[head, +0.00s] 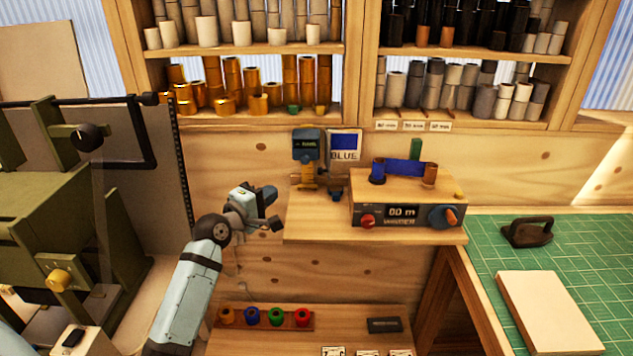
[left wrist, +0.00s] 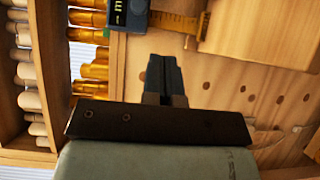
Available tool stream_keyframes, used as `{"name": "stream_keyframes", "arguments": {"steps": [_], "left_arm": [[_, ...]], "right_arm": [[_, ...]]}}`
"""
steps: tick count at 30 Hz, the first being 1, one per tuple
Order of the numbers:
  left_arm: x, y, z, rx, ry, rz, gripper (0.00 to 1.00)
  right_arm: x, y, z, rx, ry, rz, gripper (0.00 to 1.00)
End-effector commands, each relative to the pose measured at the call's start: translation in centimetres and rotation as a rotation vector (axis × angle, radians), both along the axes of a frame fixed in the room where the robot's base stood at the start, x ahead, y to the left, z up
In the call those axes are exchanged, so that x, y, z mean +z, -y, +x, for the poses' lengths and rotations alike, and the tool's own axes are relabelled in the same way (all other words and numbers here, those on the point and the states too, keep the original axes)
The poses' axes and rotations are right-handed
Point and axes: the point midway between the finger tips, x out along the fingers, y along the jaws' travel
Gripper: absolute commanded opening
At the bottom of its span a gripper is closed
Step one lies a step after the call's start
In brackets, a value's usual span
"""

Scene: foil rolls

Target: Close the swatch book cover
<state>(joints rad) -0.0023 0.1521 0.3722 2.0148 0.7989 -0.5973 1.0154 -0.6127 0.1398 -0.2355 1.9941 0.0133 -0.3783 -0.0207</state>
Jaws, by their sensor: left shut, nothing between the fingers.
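No swatch book with an open cover can be made out for certain. A flat, cream, book-like block (head: 548,312) lies on the green cutting mat (head: 484,262) at the right of the head view; I cannot tell whether it is the swatch book. My left gripper (head: 272,222) is in mid-air left of the winder shelf, far from the block, and is shut and empty. Its dark fingers (left wrist: 165,76) are together in the left wrist view, with the wooden back panel (left wrist: 240,75) beyond. My right gripper is not in view.
A winder (head: 407,214) and a blue-grey gauge (head: 306,145) stand on the wooden shelf (head: 310,230). Coloured spools (head: 276,316) sit below. A dark iron-like tool (head: 527,232) stands on the mat. An olive machine (head: 60,225) fills the left side.

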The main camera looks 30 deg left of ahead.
Motion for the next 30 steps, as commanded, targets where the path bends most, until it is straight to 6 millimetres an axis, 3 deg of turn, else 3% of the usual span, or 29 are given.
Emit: {"name": "stream_keyframes", "arguments": {"steps": [5,15,22,30], "left_arm": [[0.3,0.2,2.6,0.000,0.002,0.002,0.00],[0.1,0.5,9.8,-0.001,-0.001,0.004,0.00],[0.0,2.9,11.8,-0.001,-0.002,0.003,0.00],[-0.2,3.4,12.3,0.001,-0.001,0.005,0.00]], "right_arm": [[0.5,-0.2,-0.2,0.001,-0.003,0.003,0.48],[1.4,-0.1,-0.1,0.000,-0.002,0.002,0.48],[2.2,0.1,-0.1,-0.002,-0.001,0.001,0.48],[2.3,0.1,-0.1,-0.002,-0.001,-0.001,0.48]]}}
